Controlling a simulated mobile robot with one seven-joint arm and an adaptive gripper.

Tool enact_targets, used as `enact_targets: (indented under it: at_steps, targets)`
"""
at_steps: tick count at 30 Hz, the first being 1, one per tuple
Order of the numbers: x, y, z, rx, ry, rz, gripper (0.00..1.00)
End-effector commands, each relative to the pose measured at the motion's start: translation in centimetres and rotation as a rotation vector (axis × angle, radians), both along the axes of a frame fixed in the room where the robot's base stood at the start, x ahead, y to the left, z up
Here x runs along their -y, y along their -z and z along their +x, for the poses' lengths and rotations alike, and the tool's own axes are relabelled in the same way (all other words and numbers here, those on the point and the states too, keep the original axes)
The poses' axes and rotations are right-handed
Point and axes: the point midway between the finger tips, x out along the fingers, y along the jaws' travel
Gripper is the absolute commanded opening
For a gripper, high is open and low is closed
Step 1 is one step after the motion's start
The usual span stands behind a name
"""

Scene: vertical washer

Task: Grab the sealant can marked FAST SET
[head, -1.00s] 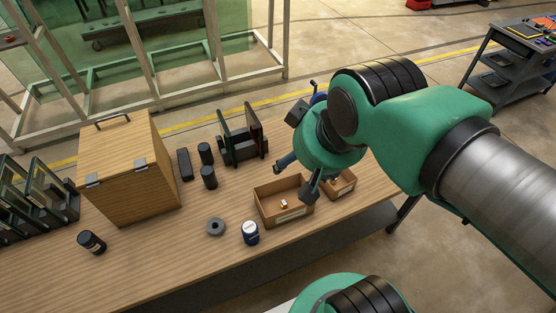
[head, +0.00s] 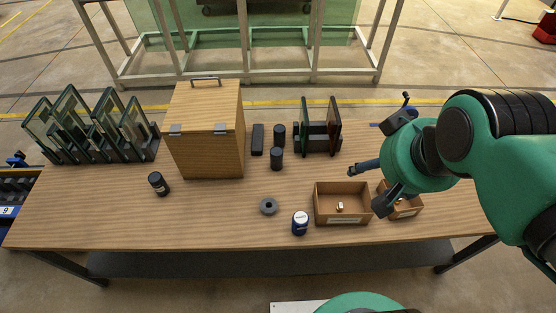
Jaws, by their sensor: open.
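A blue can with a white label (head: 300,222) stands near the front edge of the table, left of the open boxes. A black can with a small pale label (head: 158,184) stands apart on the left, in front of the wooden cabinet. Two dark cylinders, one behind (head: 279,134) and one in front (head: 276,158), stand right of the cabinet. I cannot read FAST SET on any of them. My gripper (head: 365,188) is open and empty above the right part of the table, by the boxes. It touches no can.
The wooden cabinet (head: 206,135) stands tall at left centre. Glass panes in racks stand at far left (head: 92,128) and right of centre (head: 318,133). A cardboard box (head: 343,219), a smaller box (head: 406,208) and a grey ring (head: 268,206) are near the front. The front left tabletop is clear.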

Motion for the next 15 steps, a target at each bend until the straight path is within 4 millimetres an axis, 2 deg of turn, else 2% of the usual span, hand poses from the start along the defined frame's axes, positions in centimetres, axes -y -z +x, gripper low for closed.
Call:
enact_targets:
  at_steps: [11, 15]
  targets:
    - [-0.02, -0.01, 0.08, -0.001, 0.0, 0.0, 0.68]
    - [-0.12, -0.07, 0.71, -0.007, 0.002, 0.003, 0.68]
